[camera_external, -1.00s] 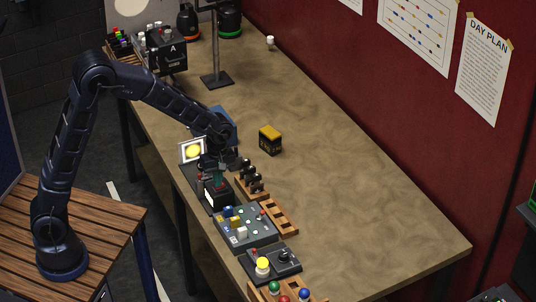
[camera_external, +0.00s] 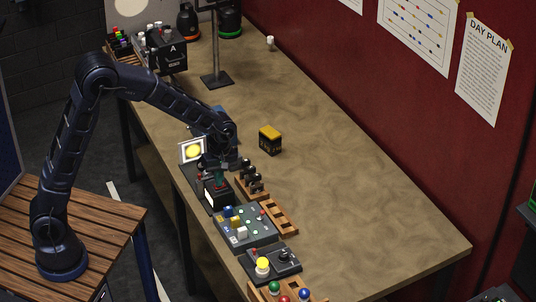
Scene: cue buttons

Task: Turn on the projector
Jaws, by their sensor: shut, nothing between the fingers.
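I cannot tell for sure which device is the projector. A small panel with a lit yellow disc (camera_external: 192,151) stands upright at the table's near left edge. Right in front of it is a dark box (camera_external: 217,194) with a white front face and red and teal parts on top. My gripper (camera_external: 216,172) is shut and empty, pointing down just above this box; whether it touches is hidden. A black box marked A (camera_external: 168,53) sits at the far left end of the table.
A grey button panel (camera_external: 246,228), a joystick box with a yellow button (camera_external: 263,266) and wooden trays (camera_external: 281,217) line the near edge. A yellow-black box (camera_external: 270,139) stands mid-table. A dark stand (camera_external: 216,79) rises behind. The table's right side is clear.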

